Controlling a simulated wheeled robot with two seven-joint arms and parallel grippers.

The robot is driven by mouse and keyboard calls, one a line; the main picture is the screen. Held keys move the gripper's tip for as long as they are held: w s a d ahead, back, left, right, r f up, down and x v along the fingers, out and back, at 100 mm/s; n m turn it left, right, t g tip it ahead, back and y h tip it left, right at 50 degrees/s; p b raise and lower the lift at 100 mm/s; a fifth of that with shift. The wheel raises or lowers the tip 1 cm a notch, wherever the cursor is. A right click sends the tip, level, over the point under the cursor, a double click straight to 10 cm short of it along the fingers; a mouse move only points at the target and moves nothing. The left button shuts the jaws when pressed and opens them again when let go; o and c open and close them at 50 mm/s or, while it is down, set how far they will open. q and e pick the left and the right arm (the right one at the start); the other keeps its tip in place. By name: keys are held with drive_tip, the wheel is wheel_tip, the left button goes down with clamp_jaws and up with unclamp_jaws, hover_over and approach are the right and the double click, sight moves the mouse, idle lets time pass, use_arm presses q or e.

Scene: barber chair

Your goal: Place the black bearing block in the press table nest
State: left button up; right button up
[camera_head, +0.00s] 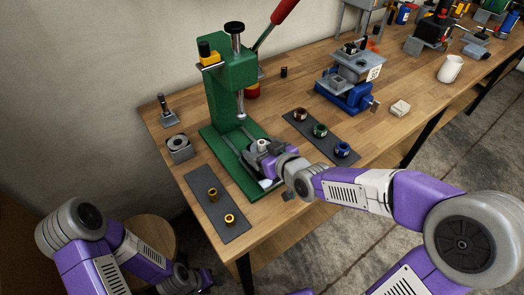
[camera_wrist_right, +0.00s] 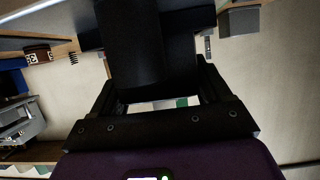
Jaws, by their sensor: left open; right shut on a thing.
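The green press (camera_head: 229,95) stands at the back left of the table, with its green base plate (camera_head: 211,140) reaching forward. My right gripper (camera_head: 258,152) is low over the front part of this base, below and in front of the press ram. It is shut on a dark piece, which shows as a large black shape (camera_wrist_right: 140,45) between the fingers in the right wrist view; I take it to be the black bearing block. The nest is largely hidden by this gripper, so contact cannot be told. My left gripper (camera_head: 187,280) is open, low beside the table at bottom left.
A grey block with a round hole (camera_head: 179,148) stands left of the press. A dark mat (camera_head: 203,184) carries two brass bushings in front. Another mat (camera_head: 311,130) with three coloured rings lies to the right, near a blue vise (camera_head: 345,94).

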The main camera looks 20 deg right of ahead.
drive_tip(key=shift+r, duration=0.2)
drive_tip(key=shift+w+f, duration=0.1)
drive_tip(key=o, duration=1.4)
drive_tip(key=shift+f, duration=0.25)
drive_tip(key=o, duration=0.4)
drive_tip(key=shift+r, duration=0.1)
drive_tip(key=shift+r, duration=0.25)
drive_tip(key=p+v, duration=0.2)
drive_tip(key=v, duration=0.4)
drive_tip(key=shift+s+r+p, duration=0.2)
drive_tip(key=shift+s+p, duration=0.1)
drive_tip(key=shift+p, duration=0.1)
drive_tip(key=shift+f+b+v, duration=0.15)
drive_tip(key=shift+b+v, duration=0.8)
drive_tip(key=shift+v, duration=0.4)
drive_tip(key=shift+f+b+v, duration=0.1)
drive_tip(key=shift+b+v, duration=0.8)
drive_tip(key=shift+v, duration=0.45)
